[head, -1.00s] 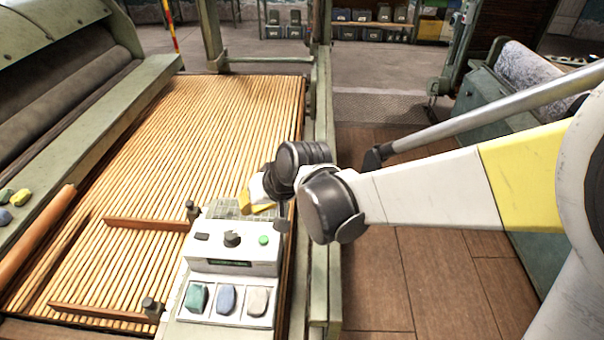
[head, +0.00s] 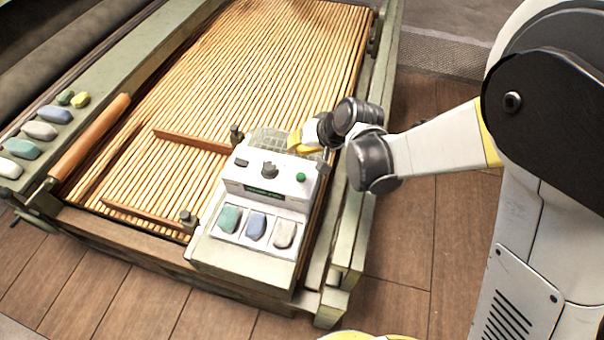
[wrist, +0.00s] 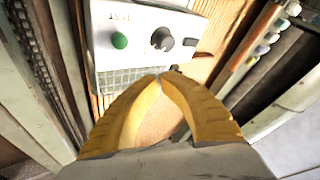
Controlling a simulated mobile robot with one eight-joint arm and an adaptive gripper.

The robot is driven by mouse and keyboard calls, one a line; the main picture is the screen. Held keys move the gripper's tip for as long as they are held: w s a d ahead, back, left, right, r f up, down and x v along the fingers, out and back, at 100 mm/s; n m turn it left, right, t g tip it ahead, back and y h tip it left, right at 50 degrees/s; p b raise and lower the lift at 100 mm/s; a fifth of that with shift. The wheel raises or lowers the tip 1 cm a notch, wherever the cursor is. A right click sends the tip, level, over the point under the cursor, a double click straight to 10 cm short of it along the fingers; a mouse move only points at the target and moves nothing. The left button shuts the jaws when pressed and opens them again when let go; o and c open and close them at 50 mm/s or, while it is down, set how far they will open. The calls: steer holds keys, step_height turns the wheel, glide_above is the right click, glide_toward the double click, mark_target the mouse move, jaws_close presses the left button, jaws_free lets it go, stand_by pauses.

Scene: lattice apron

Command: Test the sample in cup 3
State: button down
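A white tester console (head: 266,182) sits at the near right corner of the slatted apron. Its front tray holds three wells with a green sample (head: 229,219), a blue sample (head: 256,226) and a beige sample (head: 284,234). No cup numbers are readable. The console has a dark dial (head: 268,170), a green button (head: 301,177) and a dark display (head: 262,190). My gripper (head: 294,143) is behind the console, above its wire mesh. In the wrist view, the yellow fingertips (wrist: 162,77) meet and hold nothing; the dial (wrist: 162,39) and green button (wrist: 119,40) lie beyond them.
Wooden bars (head: 192,141) lie on the slatted apron (head: 270,70). Several coloured pieces (head: 55,114) sit on the left ledge beside an orange roller (head: 92,136). A green frame rail (head: 365,150) runs along the right, with open wooden floor (head: 400,285) beyond.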

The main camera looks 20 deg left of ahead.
mark_target(297, 174)
steer(key=shift+f+b, duration=3.15)
steer(key=shift+f, duration=1.2)
steer(key=shift+f+b, duration=0.4)
steer(key=shift+b, duration=0.05)
steer(key=shift+f+b, duration=0.5)
steer(key=shift+r+p, duration=0.65)
steer(key=shift+r, duration=0.35)
steer(key=shift+r+p, duration=1.7)
steer(key=shift+r, duration=0.8)
